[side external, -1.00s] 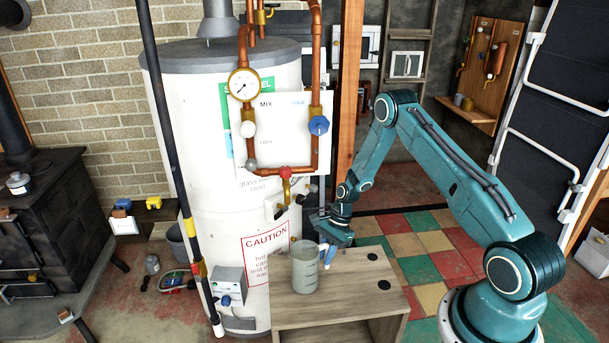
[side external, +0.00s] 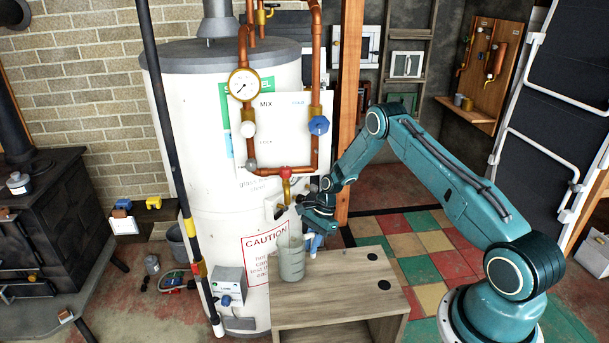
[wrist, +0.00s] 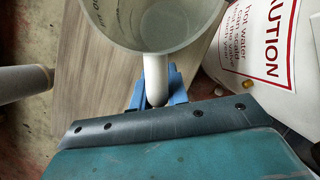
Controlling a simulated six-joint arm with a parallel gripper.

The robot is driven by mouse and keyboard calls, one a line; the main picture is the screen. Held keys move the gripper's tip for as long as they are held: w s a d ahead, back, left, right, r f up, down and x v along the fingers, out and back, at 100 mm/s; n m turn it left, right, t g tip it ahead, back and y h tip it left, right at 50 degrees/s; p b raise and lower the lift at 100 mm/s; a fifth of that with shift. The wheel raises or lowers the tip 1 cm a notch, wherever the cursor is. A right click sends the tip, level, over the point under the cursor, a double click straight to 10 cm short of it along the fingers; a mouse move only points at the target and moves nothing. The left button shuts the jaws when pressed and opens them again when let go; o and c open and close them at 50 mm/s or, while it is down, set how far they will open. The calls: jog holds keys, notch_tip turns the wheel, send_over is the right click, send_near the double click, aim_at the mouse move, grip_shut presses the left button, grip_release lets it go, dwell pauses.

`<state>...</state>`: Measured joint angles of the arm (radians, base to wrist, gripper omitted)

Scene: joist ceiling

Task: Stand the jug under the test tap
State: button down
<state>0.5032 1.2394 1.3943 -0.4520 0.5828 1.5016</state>
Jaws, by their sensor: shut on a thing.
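The jug (side external: 291,262), a translucent grey measuring jug, is upright above the left part of the wooden stand (side external: 345,290). Its base appears raised a little off the top. My gripper (side external: 314,242) is at its right side, and its blue fingers are shut on the white handle. In the wrist view the jug (wrist: 165,25) shows its open mouth and graduation marks, and the handle is between the fingers (wrist: 156,88). The test tap (side external: 286,186), brass with a red handle, is above the jug's mouth in the side view; exact alignment in depth is unclear.
The white cylinder (side external: 215,140) with copper pipes (side external: 314,90) stands close behind and left of the jug. A grey box (side external: 228,282) is at its foot. A dark pole (side external: 170,150) runs up in front.

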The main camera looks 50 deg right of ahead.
jog(key=shift+w, duration=0.45)
jog(key=c, duration=1.3)
grip_release()
jog(key=shift+d+r, duration=0.1)
jog(key=shift+r, duration=0.05)
jog(key=shift+s+d+r, duration=0.1)
jog(key=shift+d+r, duration=0.05)
jog(key=shift+r, duration=1.45)
jog(key=shift+w+d+r, duration=0.1)
jog(key=shift+d+r, duration=0.1)
jog(key=shift+r, duration=1.4)
jog(key=shift+s+d+r, duration=0.1)
jog(key=shift+d+r, duration=0.05)
jog(key=shift+r, duration=1.45)
